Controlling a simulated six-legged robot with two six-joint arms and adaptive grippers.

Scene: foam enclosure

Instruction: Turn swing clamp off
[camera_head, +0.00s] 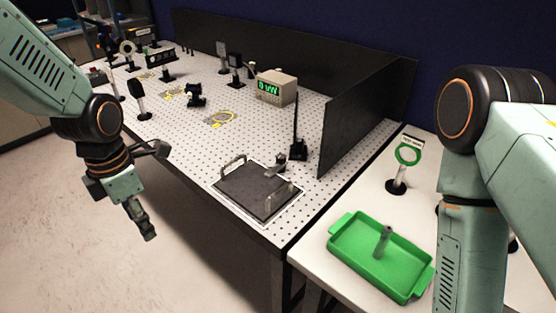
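What looks like the swing clamp (277,165) is a small grey and dark fitting at the back corner of a dark plate with two handles (245,188). The plate lies on the perforated optical table near its front right corner. The clamp is small here, and I cannot tell its lever position. My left gripper (144,228) points down over the floor, left of the table's front edge and well apart from the clamp. Its fingers overlap from this angle, so their opening is unclear. My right arm fills the right side, and its gripper is out of view.
A black panel (365,115) stands right of the plate. A black post (297,148) stands behind it. A display box (276,87) and optics mounts stand farther back. A green tray (360,262) and a green ring on a stand (408,154) occupy the side table.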

